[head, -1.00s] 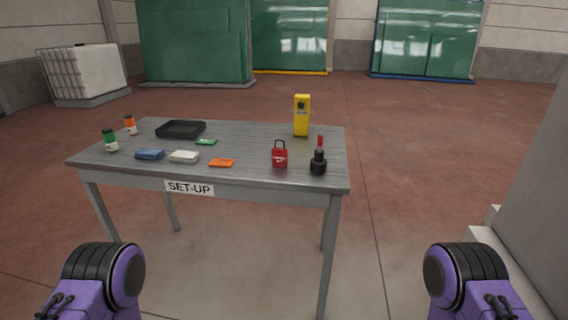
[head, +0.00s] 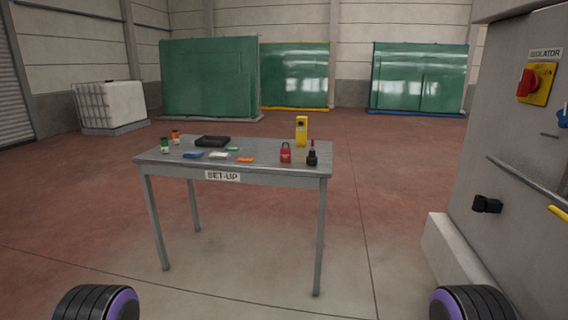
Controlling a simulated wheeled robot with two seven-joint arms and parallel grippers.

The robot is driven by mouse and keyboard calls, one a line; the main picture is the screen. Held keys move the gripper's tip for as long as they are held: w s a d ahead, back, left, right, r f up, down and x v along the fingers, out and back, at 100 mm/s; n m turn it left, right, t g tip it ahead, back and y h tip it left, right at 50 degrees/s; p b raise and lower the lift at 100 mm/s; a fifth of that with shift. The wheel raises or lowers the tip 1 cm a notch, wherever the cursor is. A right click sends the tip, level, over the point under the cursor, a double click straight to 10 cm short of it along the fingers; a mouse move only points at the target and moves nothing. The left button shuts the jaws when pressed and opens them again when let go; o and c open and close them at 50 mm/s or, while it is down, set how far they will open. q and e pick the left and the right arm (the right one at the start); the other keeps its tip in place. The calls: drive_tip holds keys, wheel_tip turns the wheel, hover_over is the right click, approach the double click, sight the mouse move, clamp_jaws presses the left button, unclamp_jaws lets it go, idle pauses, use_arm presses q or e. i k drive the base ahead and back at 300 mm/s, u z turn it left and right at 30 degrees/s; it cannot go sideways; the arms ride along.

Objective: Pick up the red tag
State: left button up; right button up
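No separate flat red tag can be made out. On the grey table (head: 258,177) a red padlock-shaped item (head: 285,155) with a dark shackle and a pale mark stands near the right front. Beside it on the right is a small black item (head: 312,158) with a thin red upright part above it. I cannot tell whether that red part belongs to it. Only rounded black and purple parts of my two arms show at the bottom left and right. Both grippers are out of view, and the table stands well ahead of me.
The table also bears a black tray (head: 212,141), a yellow device (head: 301,131), two small bottles and several small flat items. A grey machine (head: 520,200) with a red isolator switch (head: 527,84) stands close on the right. The floor before the table is clear.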

sight(285, 154)
drive_tip(key=z, duration=0.6)
drive_tip(key=i, duration=2.25)
drive_tip(key=u, duration=3.2)
drive_tip(key=k, duration=0.2)
drive_tip(key=z, duration=0.35)
